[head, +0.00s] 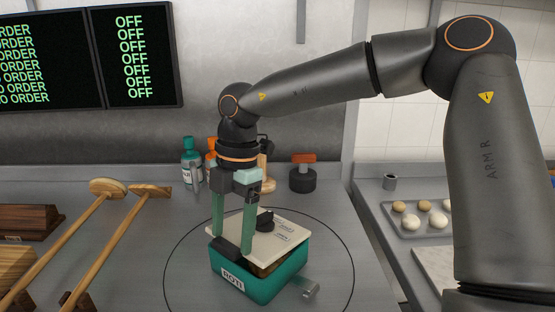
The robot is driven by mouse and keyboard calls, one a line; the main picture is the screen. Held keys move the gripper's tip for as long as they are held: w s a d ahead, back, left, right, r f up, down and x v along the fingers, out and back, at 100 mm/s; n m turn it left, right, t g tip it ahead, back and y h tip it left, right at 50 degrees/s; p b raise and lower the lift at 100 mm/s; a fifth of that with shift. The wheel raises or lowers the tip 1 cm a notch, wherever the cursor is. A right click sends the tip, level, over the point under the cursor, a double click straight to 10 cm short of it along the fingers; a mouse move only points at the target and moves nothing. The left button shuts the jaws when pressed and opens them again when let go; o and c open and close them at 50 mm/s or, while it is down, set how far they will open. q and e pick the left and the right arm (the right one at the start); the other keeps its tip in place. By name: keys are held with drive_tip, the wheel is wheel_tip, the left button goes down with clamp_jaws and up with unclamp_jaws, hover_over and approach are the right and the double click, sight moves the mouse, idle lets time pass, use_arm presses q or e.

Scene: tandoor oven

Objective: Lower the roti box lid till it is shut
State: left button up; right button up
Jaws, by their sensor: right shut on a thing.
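The roti box (283,288) is a teal box with a "ROTI" label, standing on the steel counter. Its cream lid (288,231) has a dark knob (265,221) and sits over the box. The fingers hide part of the lid. My left gripper is not in view.
Bottles (190,165) and a dark pot with a red top (303,178) stand behind. Wooden-handled tools (120,230) lie at left. A dough tray (410,228) is at right.

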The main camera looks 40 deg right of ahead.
sight(231, 244)
drive_tip(key=f+b, duration=0.2)
drive_tip(key=f, duration=0.1)
drive_tip(key=shift+a+b, duration=0.2)
drive_tip(key=shift+b, duration=0.1)
drive_tip(key=o, duration=0.9)
drive_tip(key=shift+r, duration=0.1)
drive_tip(key=r+p, duration=0.2)
drive_tip(key=r, duration=0.1)
drive_tip(key=d+r+p, duration=0.1)
drive_tip(key=r+p, duration=0.1)
drive_tip(key=shift+r, duration=0.1)
wheel_tip(231, 244, up, 7)
drive_tip(key=p, duration=0.6)
drive_tip(key=shift+d, duration=0.35)
drive_tip(key=shift+w, duration=0.1)
